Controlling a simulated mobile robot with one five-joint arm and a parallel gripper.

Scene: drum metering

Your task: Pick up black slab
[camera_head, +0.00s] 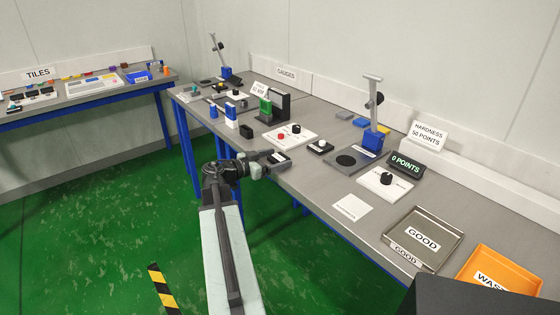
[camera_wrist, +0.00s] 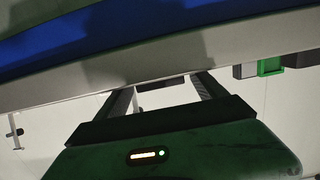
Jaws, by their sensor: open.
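My gripper (camera_head: 268,162) is at the front edge of the long grey bench, in the middle of the head view. Its two fingers are apart, and it also shows in the wrist view (camera_wrist: 168,84). A small dark flat piece (camera_wrist: 153,86) shows between the fingertips in the wrist view, past the bench edge. I cannot tell whether it is the black slab or whether the fingers touch it. In the head view a dark flat shape (camera_head: 279,158) lies right at the fingertips, partly hidden by them.
Near the gripper stand a small black block (camera_head: 246,131), a white plate with red and black knobs (camera_head: 290,137) and a green-and-black gauge (camera_head: 271,106). To the right are a blue-based stand (camera_head: 372,140), a GOOD tray (camera_head: 452,239) and an orange waste tray (camera_head: 525,263).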

